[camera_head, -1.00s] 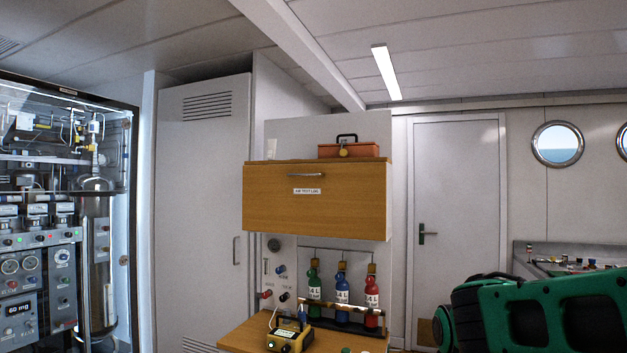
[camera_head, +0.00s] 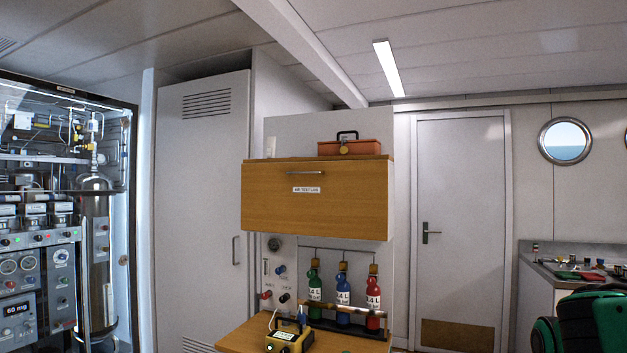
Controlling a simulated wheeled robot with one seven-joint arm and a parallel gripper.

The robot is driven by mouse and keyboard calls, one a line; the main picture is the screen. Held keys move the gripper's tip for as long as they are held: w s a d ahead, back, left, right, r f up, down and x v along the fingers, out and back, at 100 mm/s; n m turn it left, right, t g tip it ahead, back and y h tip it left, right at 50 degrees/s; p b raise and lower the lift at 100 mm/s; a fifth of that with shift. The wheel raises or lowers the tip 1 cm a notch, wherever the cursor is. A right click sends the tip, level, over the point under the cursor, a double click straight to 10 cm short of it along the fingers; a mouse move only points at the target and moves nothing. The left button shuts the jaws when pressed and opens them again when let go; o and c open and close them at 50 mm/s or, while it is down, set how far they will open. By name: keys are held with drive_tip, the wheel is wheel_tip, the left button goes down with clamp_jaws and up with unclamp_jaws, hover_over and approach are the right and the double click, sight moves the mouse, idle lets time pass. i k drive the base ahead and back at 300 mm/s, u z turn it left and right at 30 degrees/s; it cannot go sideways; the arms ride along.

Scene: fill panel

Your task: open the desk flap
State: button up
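The desk flap (camera_head: 314,209) is a closed, upright wooden panel on the front of a wall cabinet, in the middle of the head view. It has a metal bar handle (camera_head: 305,172) near its top edge and a white label (camera_head: 306,190) below that. My gripper is not in view. A green and black part, which looks like my own arm, shows at the bottom right corner, well apart from the flap.
A red toolbox (camera_head: 349,147) and a small white bottle stand on top of the cabinet. Below, a wooden shelf (camera_head: 238,341) holds a yellow device (camera_head: 289,337). Green, blue and red bottles (camera_head: 343,291) stand in a rack. A side counter (camera_head: 540,262) is at right.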

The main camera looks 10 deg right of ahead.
sight(349, 199)
drive_tip(key=z, duration=0.05)
drive_tip(key=i, duration=1)
drive_tip(key=u, duration=0.05)
